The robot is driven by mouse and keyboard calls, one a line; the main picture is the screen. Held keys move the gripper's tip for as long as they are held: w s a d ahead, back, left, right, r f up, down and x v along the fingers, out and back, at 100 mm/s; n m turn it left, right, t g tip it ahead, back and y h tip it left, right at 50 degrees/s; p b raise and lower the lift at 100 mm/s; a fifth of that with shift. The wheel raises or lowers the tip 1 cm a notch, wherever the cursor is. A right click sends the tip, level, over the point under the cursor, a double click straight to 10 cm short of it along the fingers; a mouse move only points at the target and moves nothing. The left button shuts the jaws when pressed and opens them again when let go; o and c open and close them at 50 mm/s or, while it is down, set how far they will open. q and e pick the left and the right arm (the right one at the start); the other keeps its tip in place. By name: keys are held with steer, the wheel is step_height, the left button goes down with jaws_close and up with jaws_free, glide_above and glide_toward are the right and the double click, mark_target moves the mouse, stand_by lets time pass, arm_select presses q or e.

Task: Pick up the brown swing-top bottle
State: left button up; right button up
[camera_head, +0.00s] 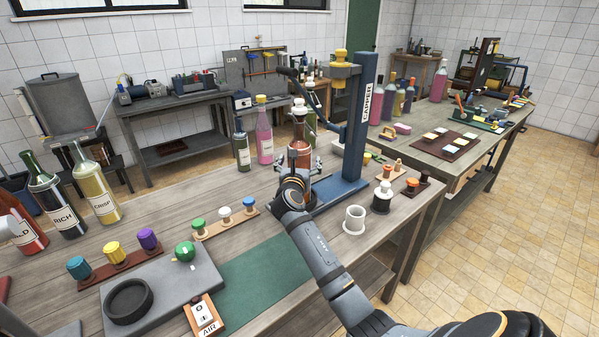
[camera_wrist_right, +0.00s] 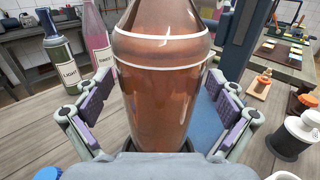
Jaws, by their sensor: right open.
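The brown swing-top bottle (camera_head: 299,128) stands upright at the blue capper (camera_head: 357,120), with a white stopper on top. In the right wrist view the brown bottle (camera_wrist_right: 163,85) fills the middle, with pale bands around its shoulder; its top is out of frame. My right gripper (camera_head: 298,165) is open at the bottle's lower body. In the wrist view its padded fingers (camera_wrist_right: 158,112) stand on either side of the bottle, with gaps visible. The bottle's foot is partly hidden by the gripper. My left gripper is not in view.
A green bottle (camera_head: 242,146) and a pink bottle (camera_head: 264,132) stand just left of the brown one. A white cup (camera_head: 355,219) and a black-and-white jar (camera_head: 382,197) stand to the right. A stopper rack (camera_head: 226,221) lies in front left. The green mat (camera_head: 262,275) is clear.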

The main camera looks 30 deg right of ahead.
mark_target(299, 104)
steer(key=shift+s+a+r, duration=0.1)
steer(key=shift+c, duration=0.8)
steer(key=c, duration=1.7)
steer(key=shift+r, duration=0.1)
steer(key=shift+c, duration=0.4)
steer(key=shift+r, duration=0.1)
steer(key=shift+r+p, duration=0.3)
steer(key=shift+r, duration=8.5)
